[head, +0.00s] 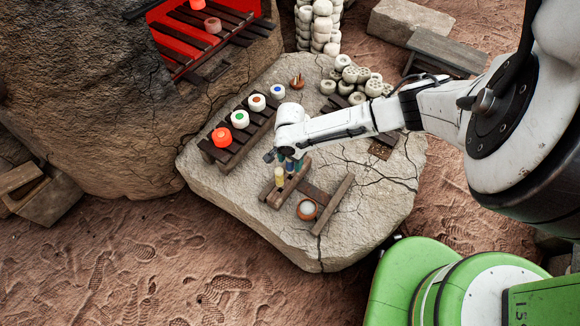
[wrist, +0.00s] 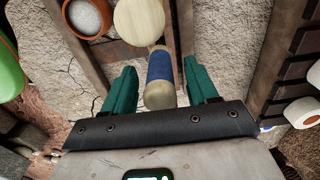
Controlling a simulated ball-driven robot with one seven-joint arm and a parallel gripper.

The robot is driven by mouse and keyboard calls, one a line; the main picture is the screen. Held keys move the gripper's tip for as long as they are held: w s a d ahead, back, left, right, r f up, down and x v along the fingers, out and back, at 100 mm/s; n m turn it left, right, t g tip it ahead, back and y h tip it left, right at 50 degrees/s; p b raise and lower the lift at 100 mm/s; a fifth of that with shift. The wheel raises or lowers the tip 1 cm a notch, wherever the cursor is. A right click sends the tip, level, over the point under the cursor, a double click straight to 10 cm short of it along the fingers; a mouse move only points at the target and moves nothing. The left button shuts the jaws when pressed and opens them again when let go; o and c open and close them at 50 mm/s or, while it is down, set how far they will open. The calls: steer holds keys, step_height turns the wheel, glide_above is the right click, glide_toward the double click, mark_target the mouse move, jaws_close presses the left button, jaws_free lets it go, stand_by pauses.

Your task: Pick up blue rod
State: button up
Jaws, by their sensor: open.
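The blue rod (wrist: 160,68) is a short round rod with a blue band and a pale, bare end. In the wrist view it lies between the two teal fingers of my gripper (wrist: 161,75), with a visible gap on each side. In the head view the blue rod (head: 289,167) shows small and partly hidden under my gripper (head: 287,160), at the low wooden rack. My gripper is open and points down over the rack. A pale yellow rod (head: 279,176) stands right beside the blue one; it also shows in the wrist view (wrist: 138,20).
The wooden rack (head: 340,199) stands on a cracked stone slab (head: 235,190). An orange-rimmed bowl (head: 307,209) is at its near end. A slatted rack (head: 212,152) left of my gripper carries several pots. Round pale pieces (head: 357,75) are piled behind. The slab's front is clear.

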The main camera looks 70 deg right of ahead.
steer(key=shift+f, duration=0.7)
steer(key=shift+c, duration=0.3)
jaws_close()
